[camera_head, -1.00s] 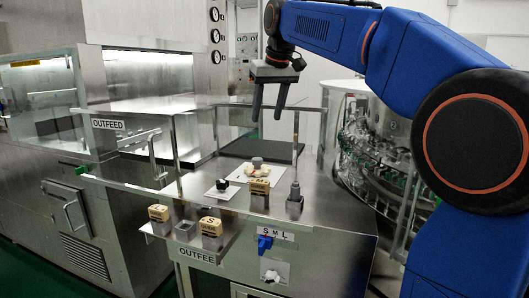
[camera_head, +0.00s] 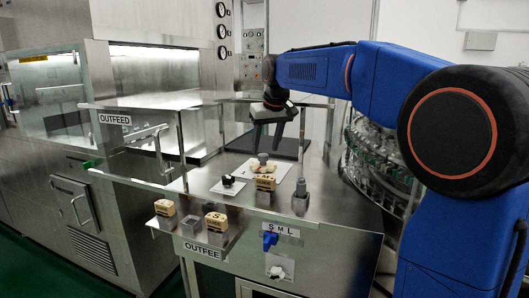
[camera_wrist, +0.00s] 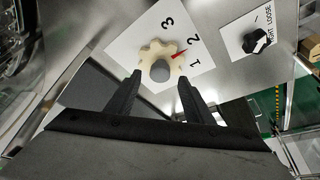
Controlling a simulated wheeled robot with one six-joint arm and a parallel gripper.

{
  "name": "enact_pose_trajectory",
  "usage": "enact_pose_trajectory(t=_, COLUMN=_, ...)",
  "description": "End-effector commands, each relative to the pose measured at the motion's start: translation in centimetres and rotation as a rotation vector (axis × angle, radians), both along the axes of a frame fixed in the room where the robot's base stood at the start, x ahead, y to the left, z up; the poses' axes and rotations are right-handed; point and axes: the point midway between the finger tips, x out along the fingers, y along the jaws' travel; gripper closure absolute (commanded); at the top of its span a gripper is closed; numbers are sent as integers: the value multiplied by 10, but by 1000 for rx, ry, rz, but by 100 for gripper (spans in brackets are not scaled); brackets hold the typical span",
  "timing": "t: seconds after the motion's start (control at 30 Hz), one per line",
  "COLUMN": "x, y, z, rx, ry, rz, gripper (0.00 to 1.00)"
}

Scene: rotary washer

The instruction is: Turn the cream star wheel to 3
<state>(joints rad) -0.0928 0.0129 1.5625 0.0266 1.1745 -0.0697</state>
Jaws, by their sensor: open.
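The cream star wheel (camera_wrist: 146,62) with a grey hub (camera_wrist: 160,71) sits on a white plate (camera_wrist: 117,51) marked 1, 2 and 3 in the wrist view. A red pointer (camera_wrist: 180,54) on the wheel lies between the 1 and the 2. In the head view the wheel (camera_head: 262,167) is on the steel table top. My gripper (camera_head: 276,147) is open and empty, pointing down above the wheel. In the wrist view its two fingers (camera_wrist: 159,78) straddle the hub's near side from above. I cannot tell that they touch anything.
A black knob (camera_wrist: 255,41) on a plate marked LOOSE and TIGHT is beside the wheel. A clear guard (camera_head: 150,176) runs along the left. A blue handle (camera_head: 269,240) is on the front.

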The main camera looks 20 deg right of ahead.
Motion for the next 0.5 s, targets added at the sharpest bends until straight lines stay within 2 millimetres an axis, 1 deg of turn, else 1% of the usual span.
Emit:
enact_pose_trajectory(t=0.03, x=2, y=0, z=-7, rx=0, ry=2, rz=0, gripper=53)
enact_pose_trajectory(t=0.2, x=9, y=2, z=-23, rx=0, ry=1, rz=0, gripper=53)
enact_pose_trajectory(t=0.33, x=12, y=2, z=-28, rx=0, ry=0, rz=0, gripper=53)
enact_pose_trajectory(t=0.5, x=12, y=2, z=-29, rx=0, ry=0, rz=0, gripper=53)
